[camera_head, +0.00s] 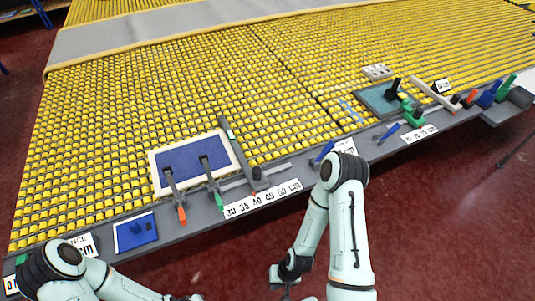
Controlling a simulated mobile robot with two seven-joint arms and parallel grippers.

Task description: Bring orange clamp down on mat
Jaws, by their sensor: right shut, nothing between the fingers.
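The blue mat (207,149) with a cream border lies flat at the front edge of the yellow ribbed surface. The orange clamp (181,214) has an orange handle pointing toward the front edge. Its dark arm reaches over the left part of the mat; I cannot tell whether its tip touches the mat. A green-handled clamp (217,196) stands to its right, also reaching over the mat. My right gripper (286,293) is shut and empty at the bottom, over the red floor, well apart from the clamp. My left arm is at bottom left; its gripper is out of view.
A grey ledge (200,219) with a number scale (262,198) runs along the front. A dark bar with a black knob (256,173) is right of the mat. More clamps and a teal mat (375,101) are at right.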

